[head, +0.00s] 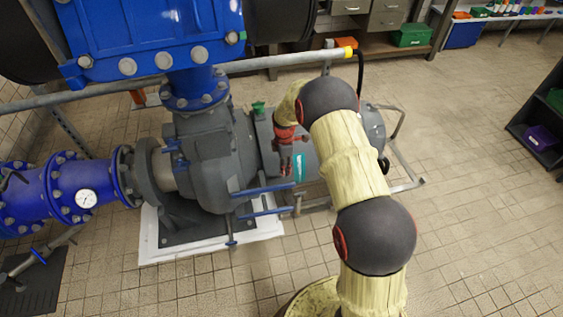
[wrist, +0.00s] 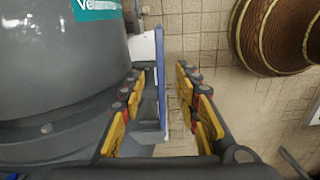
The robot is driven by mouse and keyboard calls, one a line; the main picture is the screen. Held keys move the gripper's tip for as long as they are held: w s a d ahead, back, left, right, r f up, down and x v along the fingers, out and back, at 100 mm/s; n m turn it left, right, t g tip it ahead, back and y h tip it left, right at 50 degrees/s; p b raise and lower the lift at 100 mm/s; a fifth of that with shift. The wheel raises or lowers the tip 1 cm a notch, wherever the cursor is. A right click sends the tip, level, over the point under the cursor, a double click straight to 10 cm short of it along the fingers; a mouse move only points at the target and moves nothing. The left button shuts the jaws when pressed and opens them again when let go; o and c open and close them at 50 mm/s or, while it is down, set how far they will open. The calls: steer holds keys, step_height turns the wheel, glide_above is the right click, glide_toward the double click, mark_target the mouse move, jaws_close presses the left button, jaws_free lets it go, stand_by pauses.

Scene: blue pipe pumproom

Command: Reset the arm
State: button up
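My arm reaches out over the grey pump (head: 215,150) in the head view. My gripper (head: 288,160) hangs from its bent wrist, close beside the pump's grey motor housing, and looks small there. In the wrist view, the two yellow-and-black fingers of my gripper (wrist: 159,75) stand apart with a gap between them. Nothing is held in that gap. A blue bar (wrist: 161,85) shows through it, beyond the fingers. The grey housing (wrist: 50,75) with a teal label (wrist: 97,8) fills the left of the wrist view, close to the left finger.
A blue pipe (head: 45,190) with a gauge (head: 86,198) joins the pump at left. A metal rail (head: 270,62) crosses behind my wrist. A dark shelf (head: 540,125) stands at the right. A green crate (head: 413,35) sits at the back. The tiled floor (head: 470,190) at right is clear.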

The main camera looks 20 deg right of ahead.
steer(key=s+a+r+m+g, duration=0.1)
steer(key=s+r+m+g, duration=0.1)
steer(key=s+m, duration=0.65)
steer(key=s+a+r+m+t, duration=0.2)
steer(key=s+r, duration=0.7)
steer(key=r, duration=0.4)
steer(key=s+a+r+m+t+p, duration=0.1)
steer(key=s+a+r+m+t, duration=0.1)
steer(key=s+r, duration=0.7)
steer(key=s+a+r+m+t, duration=0.2)
steer(key=s+r, duration=0.7)
steer(key=r, duration=0.8)
steer(key=shift+s+r+m+t+p, duration=0.2)
steer(key=shift+r+m+t+p, duration=0.15)
steer(key=shift+m+t, duration=0.55)
